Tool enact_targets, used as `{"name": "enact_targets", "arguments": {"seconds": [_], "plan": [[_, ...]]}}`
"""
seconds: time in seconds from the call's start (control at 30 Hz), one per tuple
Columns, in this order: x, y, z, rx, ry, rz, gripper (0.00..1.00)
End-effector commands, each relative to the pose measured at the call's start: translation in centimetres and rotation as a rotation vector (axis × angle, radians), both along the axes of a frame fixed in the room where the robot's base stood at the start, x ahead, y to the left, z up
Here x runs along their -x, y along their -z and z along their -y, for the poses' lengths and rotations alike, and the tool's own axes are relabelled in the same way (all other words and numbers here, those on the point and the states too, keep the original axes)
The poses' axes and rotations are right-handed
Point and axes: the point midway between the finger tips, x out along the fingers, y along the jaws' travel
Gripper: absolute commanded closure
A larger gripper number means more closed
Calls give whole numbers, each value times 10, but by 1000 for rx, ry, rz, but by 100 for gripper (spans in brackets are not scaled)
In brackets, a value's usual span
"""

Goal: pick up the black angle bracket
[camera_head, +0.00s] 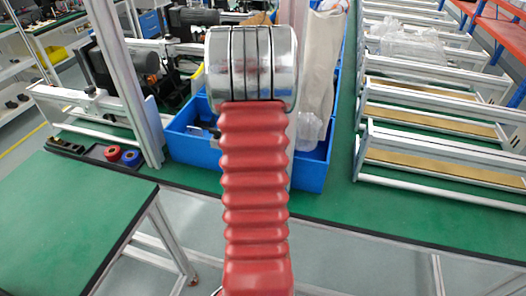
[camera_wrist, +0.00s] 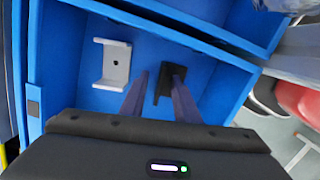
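The black angle bracket (camera_wrist: 168,82) lies in a blue bin compartment in the wrist view. My gripper (camera_wrist: 161,76) is open over the compartment, with its two fingers apart. The bracket shows beside the right finger, which overlaps part of it, and there is a gap to the left finger. I cannot tell whether the finger touches it.
A white U-shaped bracket (camera_wrist: 97,64) lies left of the fingers in the same bin (camera_wrist: 60,60). The bin's walls stand close around. In the head view the blue bin (camera_head: 190,146) stands on a green bench (camera_head: 330,205), with metal racks (camera_head: 440,185) to its right.

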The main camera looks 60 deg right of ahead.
Motion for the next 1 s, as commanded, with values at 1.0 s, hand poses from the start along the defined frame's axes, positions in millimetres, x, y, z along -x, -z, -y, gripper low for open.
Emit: {"name": "enact_targets", "arguments": {"seconds": [1.0], "plan": [[1, 0, 0, 0, 1, 0, 100]]}}
